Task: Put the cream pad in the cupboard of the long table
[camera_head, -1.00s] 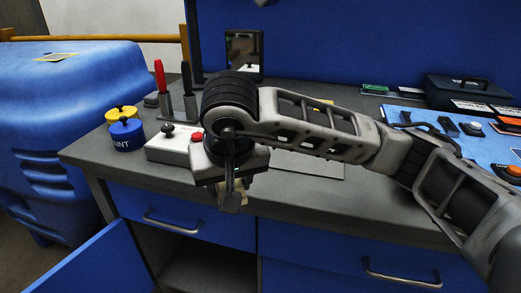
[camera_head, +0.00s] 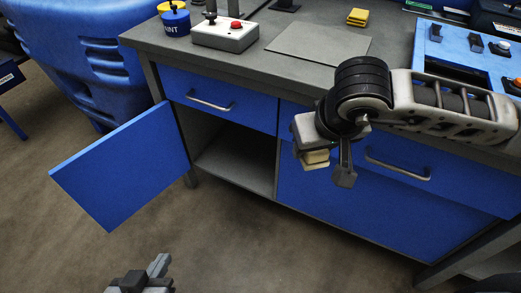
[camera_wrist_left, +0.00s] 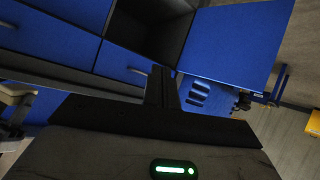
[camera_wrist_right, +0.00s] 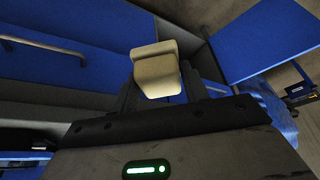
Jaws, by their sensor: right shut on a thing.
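The cream pad (camera_head: 316,158) is a small pale block in my right gripper (camera_head: 328,164), which is shut on it. They hang in front of the long table (camera_head: 150,42), right of the open cupboard (camera_head: 238,160). The pad shows clearly between the fingers in the right wrist view (camera_wrist_right: 157,72). The cupboard's blue door (camera_head: 125,168) is swung open to the left and its visible inside looks empty. My left gripper (camera_head: 158,265) is low at the bottom edge, away from the table; its fingers look closed and empty in the left wrist view (camera_wrist_left: 162,88).
A drawer with a handle (camera_head: 210,101) sits above the cupboard. On the tabletop are a control box with a red button (camera_head: 225,35), a blue weight (camera_head: 176,22), a grey plate (camera_head: 318,45) and a yellow block (camera_head: 357,17). The floor before the cupboard is clear.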

